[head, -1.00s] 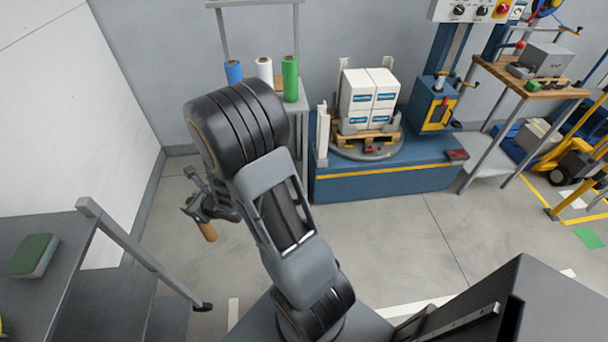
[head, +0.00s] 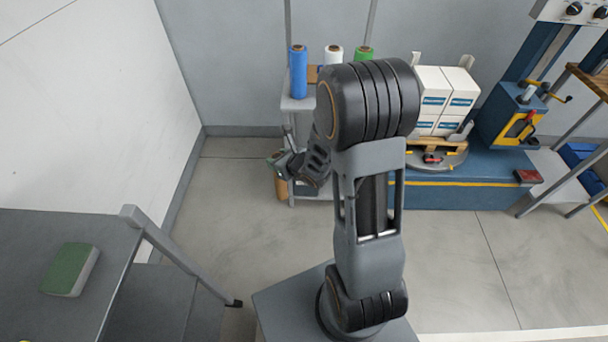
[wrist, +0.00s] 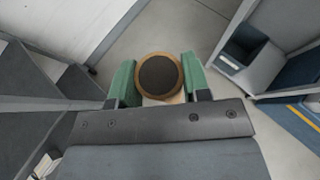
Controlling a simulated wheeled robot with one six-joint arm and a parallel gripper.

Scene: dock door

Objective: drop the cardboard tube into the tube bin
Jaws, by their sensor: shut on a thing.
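The cardboard tube (head: 282,187) hangs upright below my gripper (head: 279,162) in the head view. In the wrist view I see the tube (wrist: 160,74) end-on, a brown ring with a dark centre. My gripper (wrist: 156,82) has its green fingers shut on the tube's two sides. An open grey-blue bin (wrist: 238,56) with a white label shows at the upper right of the wrist view, apart from the tube. It may be the tube bin; its label is too small to read.
A rack holds blue (head: 299,72), white and green rolls behind my arm. A boxed pallet (head: 440,100) stands on a blue platform to the right. Bare floor lies between.

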